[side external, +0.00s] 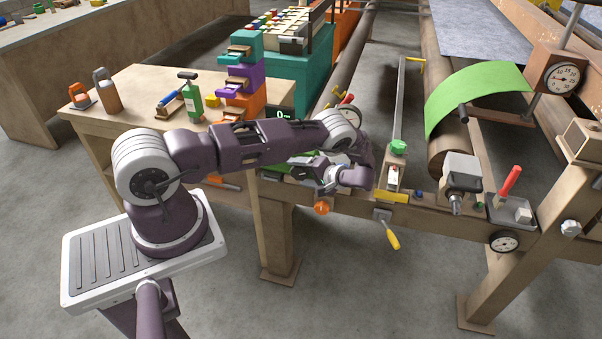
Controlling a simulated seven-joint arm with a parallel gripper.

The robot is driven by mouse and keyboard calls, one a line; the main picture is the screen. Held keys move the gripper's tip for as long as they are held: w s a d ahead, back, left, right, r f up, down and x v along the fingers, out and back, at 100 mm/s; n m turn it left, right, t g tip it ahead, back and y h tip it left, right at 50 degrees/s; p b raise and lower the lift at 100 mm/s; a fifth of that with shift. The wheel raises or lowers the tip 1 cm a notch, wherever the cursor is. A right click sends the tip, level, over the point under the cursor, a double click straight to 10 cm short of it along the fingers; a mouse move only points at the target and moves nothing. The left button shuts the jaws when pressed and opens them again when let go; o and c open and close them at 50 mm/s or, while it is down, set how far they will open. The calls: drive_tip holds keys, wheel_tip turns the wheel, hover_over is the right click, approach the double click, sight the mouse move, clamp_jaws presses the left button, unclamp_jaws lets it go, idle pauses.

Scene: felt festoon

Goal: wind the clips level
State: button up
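My arm reaches right from its pedestal to the near rail of the wooden frame, and its wrist bends down there. My gripper (308,172) is beside the rail's left end, seen small and partly covered by the wrist, so I cannot tell whether its fingers are open or hold anything. An orange knob (321,208) is just below it. A sheet of green felt (480,92) is draped over the right roller (447,160). I cannot pick out the clips for certain. A yellow-handled crank or tool (389,232) hangs at the rail's front.
A green knob (398,147), a grey block with a shaft (461,175) and a red-handled lever (511,181) stand along the rail right of my gripper. A dial (562,78) is at upper right.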

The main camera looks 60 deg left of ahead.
sight(305, 173)
drive_tip(key=v, duration=0.7)
